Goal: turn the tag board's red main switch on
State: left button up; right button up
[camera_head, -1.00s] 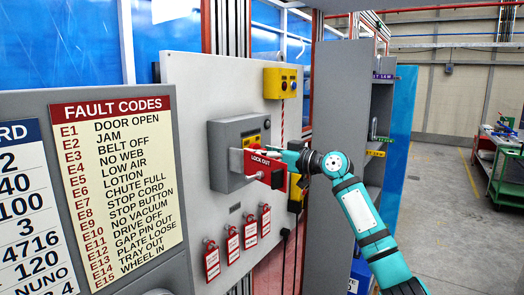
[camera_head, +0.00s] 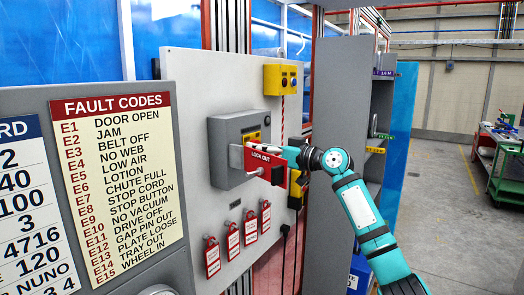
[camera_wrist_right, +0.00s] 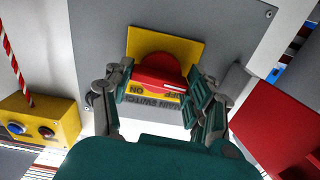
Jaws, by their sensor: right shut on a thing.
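The red main switch (camera_wrist_right: 158,72) is a rounded red knob on a yellow plate (camera_wrist_right: 180,42) on a grey box; its lettering reads upside down in the wrist view, with ON and OFF visible. The grey box (camera_head: 222,160) stands out from the tag board (camera_head: 185,90) in the head view, where the knob is hidden. My right gripper (camera_wrist_right: 156,88) has one finger on each side of the knob and is shut on it. It also shows in the head view (camera_head: 274,150), reaching in from the right. My left gripper is not in view.
A red LOCK OUT plate (camera_head: 264,164) sticks out below my right gripper. Several red tags (camera_head: 232,242) hang lower on the board. A yellow button box (camera_head: 280,80) is mounted above. A grey cabinet (camera_head: 340,100) stands right behind my arm.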

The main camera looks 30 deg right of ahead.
jog(key=shift+r+m+p, duration=0.15)
jog(key=shift+m+p, duration=2.9)
jog(key=shift+m, duration=5.55)
jog(key=o, duration=1.2)
jog(key=shift+d, duration=0.1)
jog(key=v, duration=1.2)
